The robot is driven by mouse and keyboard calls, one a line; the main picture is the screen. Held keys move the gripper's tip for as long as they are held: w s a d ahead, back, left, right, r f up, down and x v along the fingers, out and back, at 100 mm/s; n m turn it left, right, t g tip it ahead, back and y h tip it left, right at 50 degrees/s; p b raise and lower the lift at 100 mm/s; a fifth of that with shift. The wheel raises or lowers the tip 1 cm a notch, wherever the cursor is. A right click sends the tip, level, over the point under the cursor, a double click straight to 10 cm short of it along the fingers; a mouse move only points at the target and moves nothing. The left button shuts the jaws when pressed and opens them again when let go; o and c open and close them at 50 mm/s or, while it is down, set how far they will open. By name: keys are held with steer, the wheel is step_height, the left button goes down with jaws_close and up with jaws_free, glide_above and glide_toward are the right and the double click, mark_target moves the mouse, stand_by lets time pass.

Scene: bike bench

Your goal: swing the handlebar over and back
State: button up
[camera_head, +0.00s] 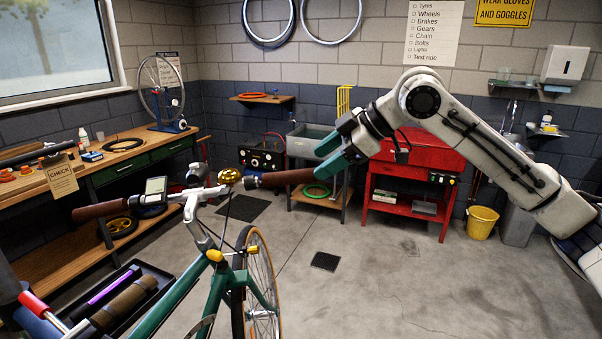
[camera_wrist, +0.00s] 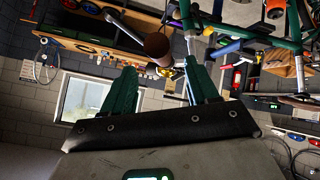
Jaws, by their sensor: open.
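The handlebar (camera_head: 200,192) belongs to a teal bicycle (camera_head: 218,290) and lies across the left half of the head view. It has a brown left grip (camera_head: 100,210), a brown right grip (camera_head: 287,178), a brass bell (camera_head: 229,176) and a small display (camera_head: 156,186). My gripper (camera_head: 321,160) has teal fingers and is open at the outer end of the right grip. In the wrist view, the round end of a brown grip (camera_wrist: 157,45) shows just beyond and between the parted fingers of my gripper (camera_wrist: 163,68). I cannot tell whether a finger touches it.
A wooden bench (camera_head: 150,140) runs along the left wall. A black tool tray (camera_head: 140,268) sits low at left. A red cabinet (camera_head: 425,160), a grey sink (camera_head: 311,141) and a yellow bucket (camera_head: 482,222) stand at the back.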

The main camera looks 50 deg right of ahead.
mark_target(309, 169)
steer(key=p+x, duration=0.1)
steer(key=x, duration=0.6)
steer(key=shift+w+f, duration=0.1)
steer(key=shift+w, duration=0.05)
jaws_close()
stand_by(0.3)
